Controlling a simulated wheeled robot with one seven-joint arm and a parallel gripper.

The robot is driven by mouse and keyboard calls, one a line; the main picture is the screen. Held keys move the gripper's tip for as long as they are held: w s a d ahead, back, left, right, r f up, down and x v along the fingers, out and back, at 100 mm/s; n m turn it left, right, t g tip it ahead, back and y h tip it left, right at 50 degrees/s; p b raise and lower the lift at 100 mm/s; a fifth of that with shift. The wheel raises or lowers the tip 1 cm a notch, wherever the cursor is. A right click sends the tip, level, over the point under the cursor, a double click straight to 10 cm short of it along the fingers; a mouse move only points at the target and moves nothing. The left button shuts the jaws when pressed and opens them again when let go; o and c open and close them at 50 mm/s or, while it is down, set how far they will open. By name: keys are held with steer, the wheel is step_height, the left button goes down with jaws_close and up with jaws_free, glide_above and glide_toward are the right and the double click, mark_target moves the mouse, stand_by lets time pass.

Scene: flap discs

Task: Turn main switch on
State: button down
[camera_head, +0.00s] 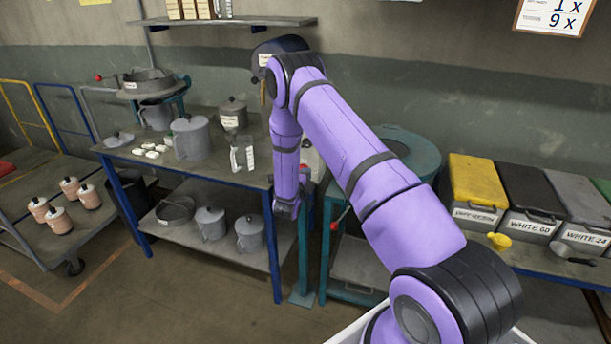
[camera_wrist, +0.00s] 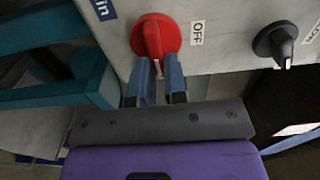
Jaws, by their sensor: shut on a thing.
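The main switch is a red rotary knob (camera_wrist: 155,37) on a light grey panel (camera_wrist: 225,22). My gripper (camera_wrist: 160,68) is shut on the lower part of the red knob, one finger on each side. The fingertips partly hide the knob's lower end.
A black knob (camera_wrist: 274,43) sits to the right on the same panel. Teal frame bars (camera_wrist: 45,70) lie close on the left. In the head view, a bench (camera_head: 240,180) with pots stands left, a cart (camera_head: 40,235) with jars far left, and labelled bins (camera_head: 475,190) right.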

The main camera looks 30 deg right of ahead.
steer(key=shift+f, duration=0.1)
stand_by(0.3)
steer(key=c, duration=1.2)
jaws_free()
steer(key=shift+o, duration=0.2)
steer(key=v, duration=1.1)
